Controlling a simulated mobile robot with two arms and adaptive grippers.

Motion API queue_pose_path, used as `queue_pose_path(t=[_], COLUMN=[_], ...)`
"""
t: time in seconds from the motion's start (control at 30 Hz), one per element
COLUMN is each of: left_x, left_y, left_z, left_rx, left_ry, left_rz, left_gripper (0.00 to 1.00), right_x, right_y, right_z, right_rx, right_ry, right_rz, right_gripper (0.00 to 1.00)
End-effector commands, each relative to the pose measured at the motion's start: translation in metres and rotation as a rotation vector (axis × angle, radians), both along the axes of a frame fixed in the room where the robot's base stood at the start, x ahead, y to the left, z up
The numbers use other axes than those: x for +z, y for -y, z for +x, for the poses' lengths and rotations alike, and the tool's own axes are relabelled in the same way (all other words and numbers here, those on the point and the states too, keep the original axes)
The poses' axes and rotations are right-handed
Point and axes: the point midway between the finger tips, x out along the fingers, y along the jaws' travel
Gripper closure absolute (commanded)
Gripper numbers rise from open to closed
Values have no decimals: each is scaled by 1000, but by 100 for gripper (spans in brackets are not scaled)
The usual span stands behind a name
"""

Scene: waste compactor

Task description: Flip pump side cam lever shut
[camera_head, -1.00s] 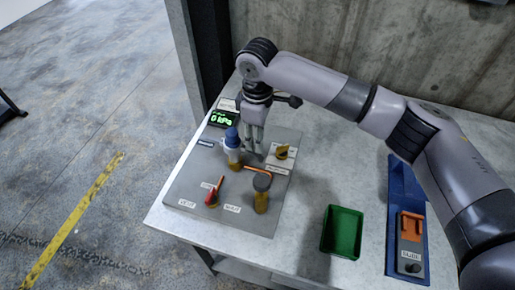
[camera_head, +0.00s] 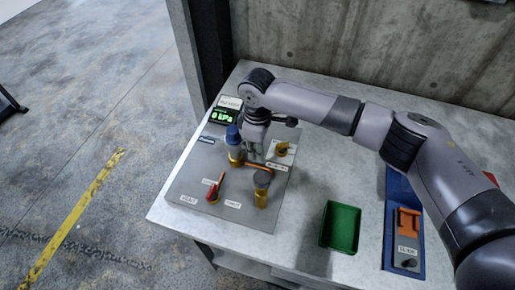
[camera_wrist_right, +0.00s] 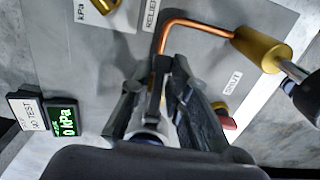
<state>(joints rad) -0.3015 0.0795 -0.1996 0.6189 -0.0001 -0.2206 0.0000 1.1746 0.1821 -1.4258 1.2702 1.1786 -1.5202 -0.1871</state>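My right gripper (camera_head: 255,155) points down at the grey panel, just right of the blue-capped fitting (camera_head: 234,143) and beside the copper pipe (camera_head: 258,167). In the right wrist view the gripper (camera_wrist_right: 157,80) has its fingers apart. A narrow dark grey piece (camera_wrist_right: 155,95), perhaps the cam lever, lies between them at the end of the copper pipe (camera_wrist_right: 164,38). I cannot tell whether the fingers touch it. The white and blue body below it is mostly hidden by the gripper. The pipe's other end enters a brass fitting (camera_wrist_right: 262,48). My left gripper is not in view.
The panel (camera_head: 187,185) also carries a red-handled valve (camera_head: 213,190), a dark-topped brass valve (camera_head: 262,187), a yellow knob (camera_head: 281,148) and a kPa display (camera_head: 223,116). A green tray (camera_head: 340,227) and a blue tray (camera_head: 390,250) with an orange-topped part (camera_head: 408,222) sit right.

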Motion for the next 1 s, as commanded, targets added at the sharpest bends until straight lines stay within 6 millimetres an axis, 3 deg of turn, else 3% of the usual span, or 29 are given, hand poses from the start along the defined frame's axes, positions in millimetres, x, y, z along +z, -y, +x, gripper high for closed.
queue_pose_path(t=[0.2,0.67,1.0], left_x=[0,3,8], left_y=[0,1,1], left_z=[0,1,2], left_rx=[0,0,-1], left_ry=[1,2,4], left_rz=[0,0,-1], left_gripper=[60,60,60], right_x=[0,-1,-10], right_y=[0,0,-2], right_z=[0,0,0], right_rx=[0,0,-4], right_ry=[0,11,78], right_rz=[0,38,249], right_gripper=[100,100,100])
